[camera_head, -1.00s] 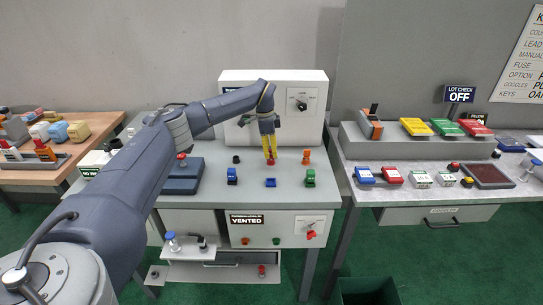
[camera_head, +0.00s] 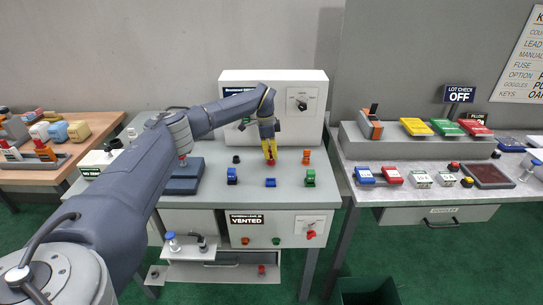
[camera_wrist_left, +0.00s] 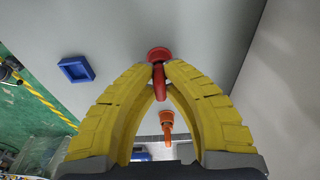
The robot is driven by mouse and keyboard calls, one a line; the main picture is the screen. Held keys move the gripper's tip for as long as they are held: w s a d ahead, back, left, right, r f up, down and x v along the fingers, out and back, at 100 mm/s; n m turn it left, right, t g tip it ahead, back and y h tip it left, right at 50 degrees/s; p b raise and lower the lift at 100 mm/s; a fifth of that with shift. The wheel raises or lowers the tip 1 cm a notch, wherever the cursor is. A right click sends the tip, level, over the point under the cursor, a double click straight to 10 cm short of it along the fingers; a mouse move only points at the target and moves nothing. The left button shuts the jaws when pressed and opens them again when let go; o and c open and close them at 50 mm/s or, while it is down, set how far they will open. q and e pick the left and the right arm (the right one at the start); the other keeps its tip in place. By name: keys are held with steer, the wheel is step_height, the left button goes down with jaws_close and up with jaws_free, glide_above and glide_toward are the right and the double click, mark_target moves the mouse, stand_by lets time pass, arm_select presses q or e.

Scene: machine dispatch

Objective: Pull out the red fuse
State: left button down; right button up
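The red fuse (camera_head: 271,162) stands on the grey top of the machine bench, low under my left gripper. My left gripper (camera_head: 270,154) points down over it with yellow fingers. In the left wrist view the red fuse (camera_wrist_left: 160,78) lies between the two fingertips (camera_wrist_left: 158,66), which are close in on both its sides. Its round red end (camera_wrist_left: 158,53) shows just past the tips, by the grey surface. I cannot see clear space under it. My right gripper is in neither view.
An orange fuse-like piece (camera_head: 306,157) stands close to the right. Blue (camera_head: 232,176) and green (camera_head: 310,178) pieces and a low blue holder (camera_head: 270,182) sit in front. The cabinet with a dial (camera_head: 300,103) rises behind.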

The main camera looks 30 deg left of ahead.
arm_select(q)
steer(key=shift+r, duration=0.1)
stand_by(0.3)
steer(key=shift+r, duration=2.85)
steer(key=shift+r, duration=0.15)
steer(key=shift+r, duration=1.2)
